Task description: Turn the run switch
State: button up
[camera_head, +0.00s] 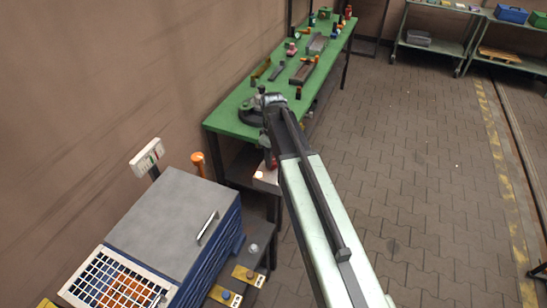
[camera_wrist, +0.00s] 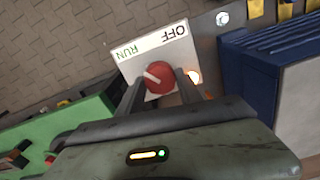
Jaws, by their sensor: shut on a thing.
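The run switch (camera_wrist: 155,77) is a red round knob with a pale pointer line, on a white plate (camera_wrist: 128,68) marked RUN and OFF in the wrist view. The pointer slants toward the RUN side. My gripper (camera_wrist: 160,84) has its two dark fingers on either side of the knob, shut on it. In the head view the white switch box (camera_head: 267,178) shows in part below my arm, beside the green bench. The knob and my fingers are mostly hidden there by my arm.
A green workbench (camera_head: 235,112) with tools stands behind the box. A blue cabinet with a grey lid (camera_head: 170,215) and a white grid (camera_head: 118,280) is at lower left. Shelves (camera_head: 432,45) stand at far right. The paved floor (camera_head: 400,150) on the right is clear.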

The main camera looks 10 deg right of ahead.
jog(key=shift+s+n, duration=0.15)
jog(key=shift+n, duration=0.25)
jog(key=o, duration=1.4)
jog(key=shift+c, duration=0.2)
notch_tip(320, 180, up, 8)
jog(key=p, duration=0.8)
jog(key=shift+f, duration=0.1)
